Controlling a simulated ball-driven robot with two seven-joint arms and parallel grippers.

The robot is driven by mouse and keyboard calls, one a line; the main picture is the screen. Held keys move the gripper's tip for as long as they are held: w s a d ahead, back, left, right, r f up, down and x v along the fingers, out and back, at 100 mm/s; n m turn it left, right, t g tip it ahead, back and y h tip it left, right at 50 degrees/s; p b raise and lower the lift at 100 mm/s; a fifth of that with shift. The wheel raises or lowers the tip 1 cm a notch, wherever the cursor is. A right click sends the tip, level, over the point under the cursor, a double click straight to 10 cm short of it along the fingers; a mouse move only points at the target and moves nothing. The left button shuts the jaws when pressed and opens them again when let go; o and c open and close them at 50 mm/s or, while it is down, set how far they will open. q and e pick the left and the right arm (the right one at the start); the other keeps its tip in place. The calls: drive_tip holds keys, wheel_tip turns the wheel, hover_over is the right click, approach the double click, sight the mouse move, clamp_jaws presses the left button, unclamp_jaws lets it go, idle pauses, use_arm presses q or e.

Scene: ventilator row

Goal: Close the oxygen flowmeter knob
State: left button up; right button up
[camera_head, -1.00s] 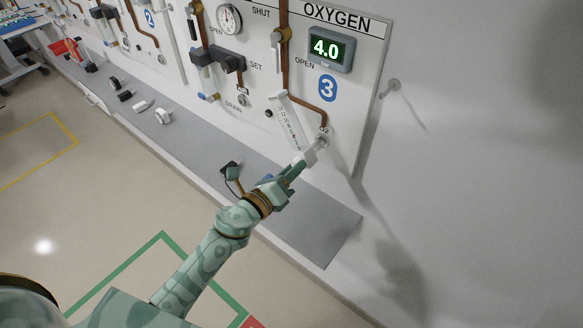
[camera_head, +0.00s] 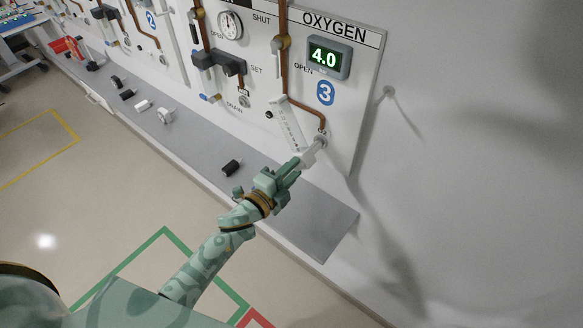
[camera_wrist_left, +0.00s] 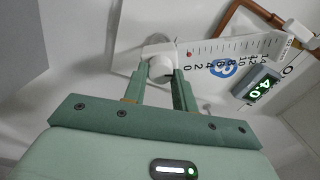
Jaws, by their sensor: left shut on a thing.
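The oxygen flowmeter (camera_head: 288,122) is a pale scaled tube on panel 3. In the left wrist view its scale (camera_wrist_left: 235,48) runs to the right, with a red float near the low-number end. The round whitish flowmeter knob (camera_wrist_left: 160,68) sits at the tube's lower end, between my two green fingers. My left gripper (camera_head: 298,164) is shut on it; the fingers also show in the left wrist view (camera_wrist_left: 160,85). In the head view the gripper largely hides the knob. The display (camera_head: 328,57) reads 4.0. My right gripper is not in view.
The grey ledge (camera_head: 315,222) runs below the panels, with a black object (camera_head: 231,168) and several small parts along it. A copper pipe (camera_head: 283,75) and a gauge (camera_head: 230,25) are above. Bare wall lies to the right.

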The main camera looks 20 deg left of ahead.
use_arm(q)
drive_tip(key=shift+n+p, duration=0.35)
drive_tip(key=shift+n, duration=0.85)
drive_tip(key=o, duration=1)
drive_tip(key=shift+s, duration=0.1)
drive_tip(key=v, duration=1.6)
drive_tip(key=shift+s+a+b, duration=0.1)
drive_tip(key=shift+b, duration=0.25)
